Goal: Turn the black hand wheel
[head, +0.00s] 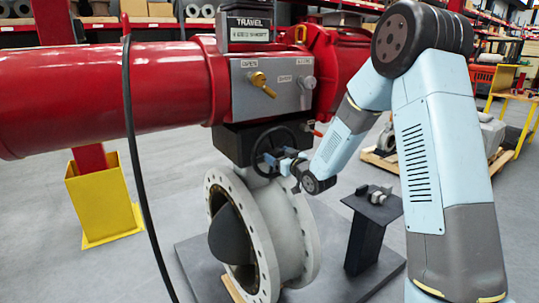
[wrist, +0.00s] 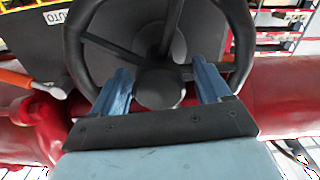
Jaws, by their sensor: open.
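The black hand wheel (head: 256,141) is on the front of the valve actuator, under the grey control box (head: 270,85). In the wrist view its rim (wrist: 77,45), spokes and round hub (wrist: 160,85) fill the upper middle. My gripper (head: 271,161) is at the wheel from the front right. In the wrist view my gripper (wrist: 163,77) has its two blue fingers spread wide, one on each side of the hub, with nothing held between them. The lower rim is hidden behind my gripper. I cannot tell whether the fingers touch the spokes or rim.
The large red actuator cylinder (head: 110,90) runs left. A brass knob (head: 262,82) sits above the wheel. A grey flanged valve body (head: 285,235) stands below. A black cable (head: 138,170) hangs at left. A small black stand (head: 368,230) is at right.

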